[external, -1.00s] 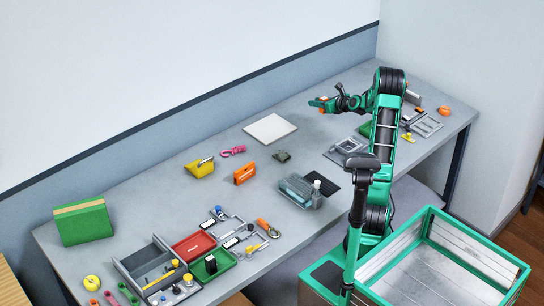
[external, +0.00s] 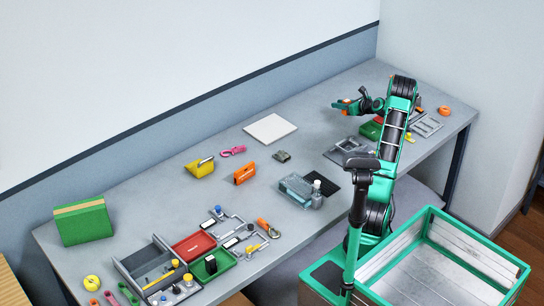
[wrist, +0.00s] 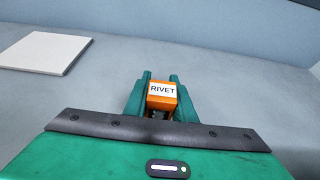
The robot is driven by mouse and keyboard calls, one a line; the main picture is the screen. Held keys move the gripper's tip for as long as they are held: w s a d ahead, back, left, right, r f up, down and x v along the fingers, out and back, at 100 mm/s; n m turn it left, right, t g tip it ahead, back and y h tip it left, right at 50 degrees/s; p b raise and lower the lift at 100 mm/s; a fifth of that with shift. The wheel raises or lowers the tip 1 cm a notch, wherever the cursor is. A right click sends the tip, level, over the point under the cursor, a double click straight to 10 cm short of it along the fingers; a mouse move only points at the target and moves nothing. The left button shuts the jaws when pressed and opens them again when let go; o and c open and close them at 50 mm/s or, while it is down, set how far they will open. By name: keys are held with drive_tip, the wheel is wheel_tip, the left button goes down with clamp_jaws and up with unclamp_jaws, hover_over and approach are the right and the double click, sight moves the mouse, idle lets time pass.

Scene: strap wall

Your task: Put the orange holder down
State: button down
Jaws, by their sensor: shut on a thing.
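A small orange holder with a white label reading RIVET (wrist: 161,96) sits between the two green fingers of my gripper (wrist: 158,87) in the wrist view. My gripper is shut on it. In the external view my gripper (external: 341,105) is over the back right part of the grey table (external: 330,85), and only a bit of orange shows at its fingers. I cannot tell the height of the holder above the table from these views. The table surface around the fingers in the wrist view is bare.
A pale square board (external: 270,129) lies left of my gripper, and also shows in the wrist view (wrist: 34,52). Another orange item (external: 244,173) and a yellow one (external: 199,168) stand nearer the middle. A grey frame (external: 352,148) lies nearer my base. The wall bounds the back.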

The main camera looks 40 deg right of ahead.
sight(339, 118)
drive_tip(key=shift+f, duration=2)
drive_tip(key=c, duration=1.5)
unclamp_jaws()
drive_tip(key=shift+f, duration=0.1)
drive_tip(key=shift+s+r, duration=0.25)
drive_tip(key=shift+s, duration=0.05)
drive_tip(key=v, duration=1.1)
drive_tip(key=shift+s, duration=0.2)
